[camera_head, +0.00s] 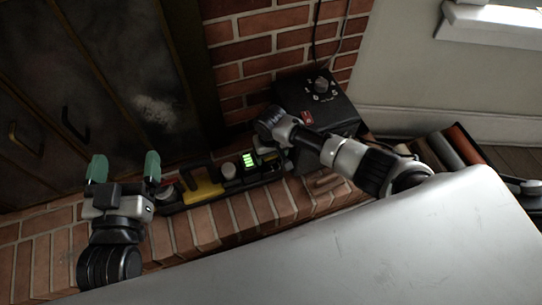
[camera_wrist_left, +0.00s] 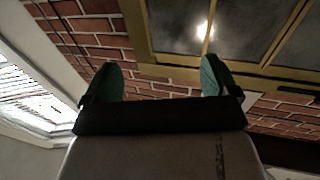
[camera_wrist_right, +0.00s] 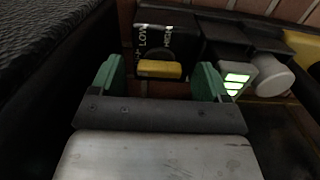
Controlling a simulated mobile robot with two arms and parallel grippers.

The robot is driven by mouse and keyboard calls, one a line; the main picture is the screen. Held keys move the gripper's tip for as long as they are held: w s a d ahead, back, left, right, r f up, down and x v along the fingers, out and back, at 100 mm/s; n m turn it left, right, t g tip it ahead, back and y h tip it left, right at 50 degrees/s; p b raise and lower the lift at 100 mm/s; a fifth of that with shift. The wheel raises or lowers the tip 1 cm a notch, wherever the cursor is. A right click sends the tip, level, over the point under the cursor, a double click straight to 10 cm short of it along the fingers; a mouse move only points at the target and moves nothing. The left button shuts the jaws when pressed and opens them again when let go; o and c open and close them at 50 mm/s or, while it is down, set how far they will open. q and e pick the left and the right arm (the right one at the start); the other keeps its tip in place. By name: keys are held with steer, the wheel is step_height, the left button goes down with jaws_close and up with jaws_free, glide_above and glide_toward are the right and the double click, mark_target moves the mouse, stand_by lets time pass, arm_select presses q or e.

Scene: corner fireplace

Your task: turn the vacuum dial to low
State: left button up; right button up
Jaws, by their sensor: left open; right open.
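A long black device with a yellow handle (camera_head: 203,187) and a lit green display (camera_head: 249,160) lies on the brick hearth; I take it as the vacuum. My left gripper (camera_head: 125,168) is open and empty, left of the device.
A black box with a grey knob (camera_head: 321,85) and a red switch stands behind my right arm. Dark metal doors (camera_head: 110,85) and a brick wall (camera_head: 265,40) rise behind the hearth (camera_head: 215,225). Rolled or bound items (camera_head: 455,147) lie at the right.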

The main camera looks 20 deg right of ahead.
arm_select(q)
steer(key=shift+d+r+t, duration=0.1)
steer(key=shift+r+t, duration=0.4)
steer(key=shift+r, duration=0.1)
arm_select(e)
steer(key=shift+f, duration=0.35)
